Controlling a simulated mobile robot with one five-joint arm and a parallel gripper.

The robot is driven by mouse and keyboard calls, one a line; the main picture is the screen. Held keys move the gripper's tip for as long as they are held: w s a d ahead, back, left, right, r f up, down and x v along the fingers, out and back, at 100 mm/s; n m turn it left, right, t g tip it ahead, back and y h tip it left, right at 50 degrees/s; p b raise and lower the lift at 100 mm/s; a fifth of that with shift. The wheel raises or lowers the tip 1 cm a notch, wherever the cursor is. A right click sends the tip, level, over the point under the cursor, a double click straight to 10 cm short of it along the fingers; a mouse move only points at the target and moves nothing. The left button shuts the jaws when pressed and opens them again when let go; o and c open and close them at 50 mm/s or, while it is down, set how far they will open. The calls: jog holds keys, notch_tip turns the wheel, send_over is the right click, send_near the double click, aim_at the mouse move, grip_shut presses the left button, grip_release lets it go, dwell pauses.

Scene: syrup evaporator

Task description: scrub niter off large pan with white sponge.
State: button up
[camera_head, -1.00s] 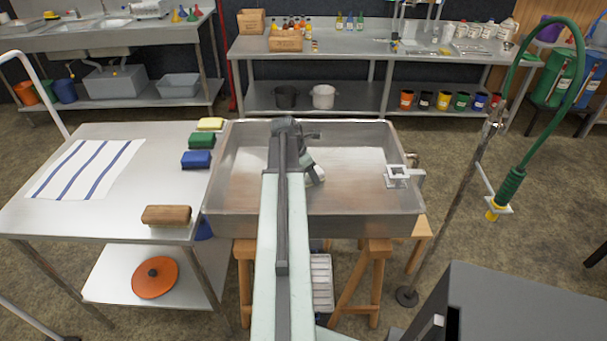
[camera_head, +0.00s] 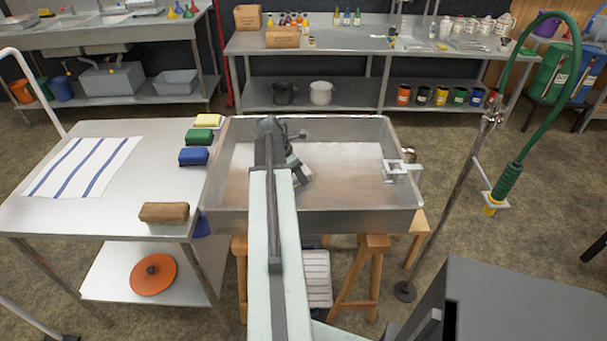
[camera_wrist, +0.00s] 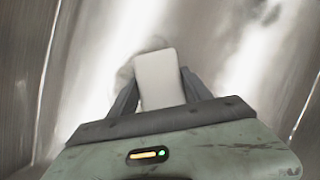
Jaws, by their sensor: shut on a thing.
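The large pan (camera_head: 355,222) is a wide, shallow metal pan in the middle of the head view. My arm reaches over its front wall, and my gripper (camera_head: 302,178) is low inside the pan, left of its middle, mostly hidden by the arm. In the wrist view my gripper (camera_wrist: 160,92) is shut on the white sponge (camera_wrist: 158,78), which stands out between the fingers toward the pan floor. Contact with the floor cannot be told. A pale, blurred patch (camera_wrist: 126,74) shows by the sponge, and dark specks (camera_wrist: 268,14) lie at upper right. The floor looks faintly brownish in places.
A steel table at left holds yellow (camera_head: 208,121), green (camera_head: 199,136) and blue (camera_head: 193,156) sponges, a wooden brush (camera_head: 164,212) and a striped cloth (camera_head: 85,167). A square metal fitting (camera_head: 400,170) is on the pan's right wall. A green hose (camera_head: 508,180) hangs at right.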

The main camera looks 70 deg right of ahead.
aim_at(307, 172)
jog(key=shift+w+a, duration=0.35)
jog(key=shift+w, duration=0.55)
jog(key=shift+w+a, duration=0.3)
jog(key=shift+w, duration=0.6)
jog(key=shift+w+a, duration=0.35)
jog(key=shift+w, duration=0.45)
jog(key=shift+w+a, duration=0.3)
jog(key=shift+w, duration=0.5)
jog(key=shift+r, duration=0.1)
jog(key=shift+s+d, duration=0.45)
jog(key=shift+s, duration=0.65)
jog(key=shift+s+d, duration=0.4)
jog(key=shift+s, duration=0.75)
jog(key=shift+s+d, duration=0.45)
jog(key=shift+s, duration=0.65)
jog(key=shift+s+d, duration=0.3)
jog(key=shift+s, duration=0.55)
jog(key=shift+s+d, duration=0.3)
jog(key=shift+s, duration=0.5)
notch_tip(307, 172, up, 6)
jog(key=p, duration=0.6)
